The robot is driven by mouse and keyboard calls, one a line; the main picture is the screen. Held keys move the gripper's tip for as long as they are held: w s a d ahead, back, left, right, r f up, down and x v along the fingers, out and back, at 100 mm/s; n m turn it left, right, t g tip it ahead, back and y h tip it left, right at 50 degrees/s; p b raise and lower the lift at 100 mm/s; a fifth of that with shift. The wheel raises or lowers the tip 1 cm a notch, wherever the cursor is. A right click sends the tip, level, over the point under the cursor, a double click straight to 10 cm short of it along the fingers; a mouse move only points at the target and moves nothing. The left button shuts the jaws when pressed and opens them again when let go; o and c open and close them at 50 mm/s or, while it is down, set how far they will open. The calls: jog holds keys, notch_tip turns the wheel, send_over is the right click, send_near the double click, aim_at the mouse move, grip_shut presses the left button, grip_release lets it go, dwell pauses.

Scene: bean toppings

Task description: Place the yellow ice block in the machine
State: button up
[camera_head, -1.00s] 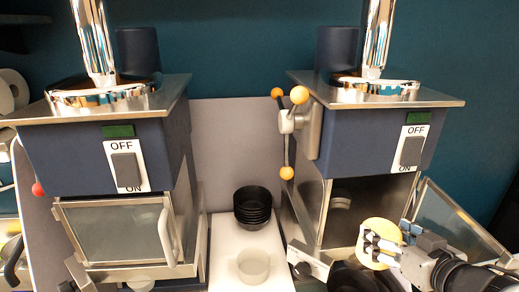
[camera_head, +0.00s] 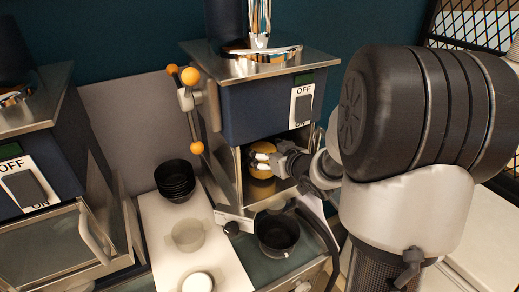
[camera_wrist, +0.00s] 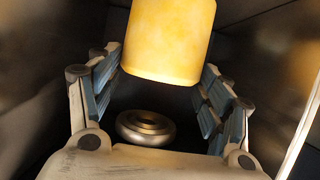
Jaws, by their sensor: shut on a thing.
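The yellow ice block (camera_head: 264,146) is inside the open chamber of the blue machine (camera_head: 262,108) on the right. My gripper (camera_head: 260,160) reaches into that chamber and is shut on the block. The wrist view shows the block (camera_wrist: 170,42) between the two finger pads, beyond the gripper (camera_wrist: 160,95). A round metal disc (camera_wrist: 146,127) shows inside the chamber, apart from the block in the picture. I cannot tell whether the block touches the chamber's top or walls.
A black bowl (camera_head: 277,233) stands in front of the right machine. Stacked black bowls (camera_head: 175,180) and a clear cup (camera_head: 188,235) are on the white board (camera_head: 160,222). A second machine (camera_head: 50,200) with a closed glass door is at left. Chamber walls are close around the gripper.

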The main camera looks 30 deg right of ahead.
aim_at(259, 145)
jog(key=w, duration=0.3)
jog(key=shift+w+a, duration=0.15)
jog(key=shift+w, duration=0.05)
jog(key=shift+f, duration=0.6)
jog(key=shift+c, duration=0.6)
jog(key=shift+f, duration=0.1)
jog(key=shift+s, duration=0.1)
jog(key=shift+f, duration=0.1)
jog(key=o, duration=1.6)
